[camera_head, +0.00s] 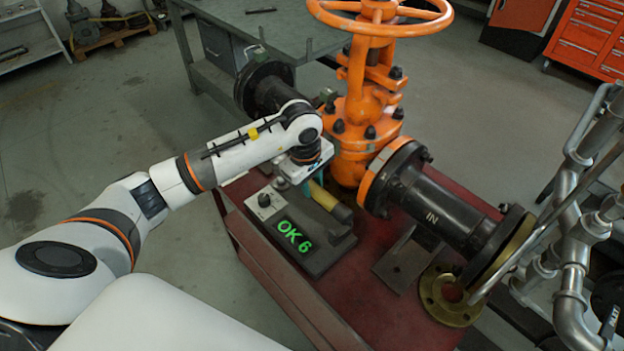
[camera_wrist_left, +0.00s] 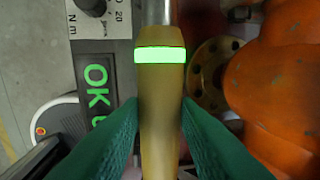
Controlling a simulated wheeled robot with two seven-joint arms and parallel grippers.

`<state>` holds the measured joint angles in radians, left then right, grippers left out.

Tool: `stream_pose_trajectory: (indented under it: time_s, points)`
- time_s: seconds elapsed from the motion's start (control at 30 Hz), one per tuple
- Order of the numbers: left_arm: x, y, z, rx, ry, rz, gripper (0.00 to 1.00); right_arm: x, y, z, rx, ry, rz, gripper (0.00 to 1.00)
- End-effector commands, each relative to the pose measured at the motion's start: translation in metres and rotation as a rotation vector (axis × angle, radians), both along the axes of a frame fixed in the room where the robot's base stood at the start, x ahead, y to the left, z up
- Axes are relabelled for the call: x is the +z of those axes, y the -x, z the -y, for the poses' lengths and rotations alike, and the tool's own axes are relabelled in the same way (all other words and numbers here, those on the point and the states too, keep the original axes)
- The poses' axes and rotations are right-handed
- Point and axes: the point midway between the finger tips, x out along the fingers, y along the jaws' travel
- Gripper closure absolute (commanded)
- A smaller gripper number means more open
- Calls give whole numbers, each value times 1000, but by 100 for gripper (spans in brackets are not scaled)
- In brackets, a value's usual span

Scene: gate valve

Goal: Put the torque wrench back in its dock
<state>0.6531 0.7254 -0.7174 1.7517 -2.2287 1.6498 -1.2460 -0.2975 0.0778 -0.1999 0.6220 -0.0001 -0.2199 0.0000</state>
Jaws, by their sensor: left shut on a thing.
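The torque wrench has a tan-yellow handle (camera_head: 325,197) with a dark end in the head view. My left gripper (camera_head: 303,181) is over it, with its fingers mostly hidden by the wrist. In the left wrist view the green fingers (camera_wrist_left: 161,112) are shut on the handle (camera_wrist_left: 160,88), below a glowing green ring; a metal shaft runs out at the top. The dock (camera_head: 325,255) is a dark grey block with a knob panel and a green "OK 6" display (camera_head: 293,237). The wrench is above or at the dock; I cannot tell whether it touches. My right gripper is not in view.
The orange gate valve (camera_head: 368,120) stands close right of the gripper, with a dark flanged pipe (camera_head: 440,210) marked "IN". A brass flange (camera_head: 448,298) lies on the red bench (camera_head: 375,305). Grey pipework (camera_head: 575,230) stands at the right. The bench front is clear.

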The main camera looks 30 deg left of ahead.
Motion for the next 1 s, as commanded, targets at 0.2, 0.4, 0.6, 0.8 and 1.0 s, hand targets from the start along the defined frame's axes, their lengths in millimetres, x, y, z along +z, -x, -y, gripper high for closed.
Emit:
stream_pose_trajectory:
  time_s: [0.2, 0.4, 0.6, 0.8, 1.0]
  points:
    - [-16, -1, 1, -1, 2, 4, 100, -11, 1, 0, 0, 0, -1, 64]
    - [-30, -2, 0, -1, 2, 6, 100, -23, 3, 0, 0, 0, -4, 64]
    - [-40, -2, 0, 0, 2, 6, 100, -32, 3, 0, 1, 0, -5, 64]
    - [-43, -2, 0, 0, 2, 6, 100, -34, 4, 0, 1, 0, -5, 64]
    - [-42, -2, 0, 0, 2, 6, 100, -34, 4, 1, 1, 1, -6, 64]
